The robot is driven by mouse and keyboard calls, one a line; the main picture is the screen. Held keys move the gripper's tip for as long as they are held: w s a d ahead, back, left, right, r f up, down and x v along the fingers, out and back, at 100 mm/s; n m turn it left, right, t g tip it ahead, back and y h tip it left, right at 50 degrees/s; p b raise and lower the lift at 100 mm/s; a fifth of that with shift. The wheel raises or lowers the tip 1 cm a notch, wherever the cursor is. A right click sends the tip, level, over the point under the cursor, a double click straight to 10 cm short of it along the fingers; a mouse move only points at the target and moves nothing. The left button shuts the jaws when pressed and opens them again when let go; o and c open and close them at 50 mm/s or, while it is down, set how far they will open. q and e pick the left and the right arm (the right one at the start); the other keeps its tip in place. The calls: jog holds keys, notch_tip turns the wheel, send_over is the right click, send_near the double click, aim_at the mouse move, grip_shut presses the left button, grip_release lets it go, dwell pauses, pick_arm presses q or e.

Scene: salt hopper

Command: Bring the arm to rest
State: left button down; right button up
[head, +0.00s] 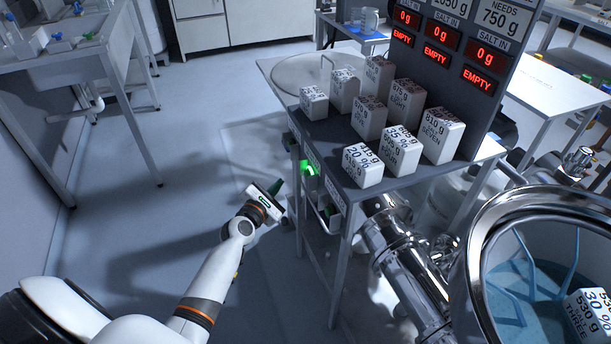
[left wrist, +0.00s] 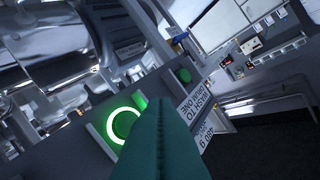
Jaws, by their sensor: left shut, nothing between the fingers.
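My left gripper (head: 277,187) is at the end of the white arm reaching in from the left in the head view. It is near the left side of the stand, in front of a lit green ring button (head: 308,168). In the left wrist view its dark green fingers (left wrist: 162,112) are together, with nothing between them. The green ring button (left wrist: 124,124) glows just left of the fingers, with a plain green button (left wrist: 184,75) further up. I cannot tell whether the fingertips touch the panel. My right gripper is not in view.
Several white salt blocks (head: 362,165) stand on the grey stand (head: 400,183) under red displays reading EMPTY. A shiny steel vessel (head: 480,270) at the right holds a block marked THREE (head: 590,315). Open floor (head: 180,140) lies left of the stand, up to a bench (head: 70,68).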

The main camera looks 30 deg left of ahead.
pick_arm(q)
jog(key=s+d+f+m+g+h+p, duration=0.1)
jog(key=s+d+f+m+g, duration=0.2)
jog(key=s+f+m, duration=0.45)
jog(key=s+d+f+m+g+p, duration=0.1)
jog(key=s+d+f+m+g, duration=0.2)
jog(key=f, duration=0.7)
jog(key=s+d+f+m+g+h+p, duration=0.1)
jog(key=s+d+f+m+g, duration=0.2)
jog(key=s+f, duration=0.45)
jog(key=s+d+f+m+g+p, duration=0.1)
jog(key=s+f+m, duration=0.3)
jog(key=s, duration=0.7)
jog(key=s+d+f+m+g+p, duration=0.1)
jog(key=s+d+f+m+g, duration=0.1)
jog(key=s+m, duration=0.6)
jog(key=s+d+f+m+g+p, duration=0.1)
jog(key=s+f+m, duration=0.5)
jog(key=s, duration=0.7)
jog(key=shift+s+d+f+m+g+y, duration=0.35)
jog(key=shift+d+g, duration=0.4)
jog(key=shift+g, duration=0.45)
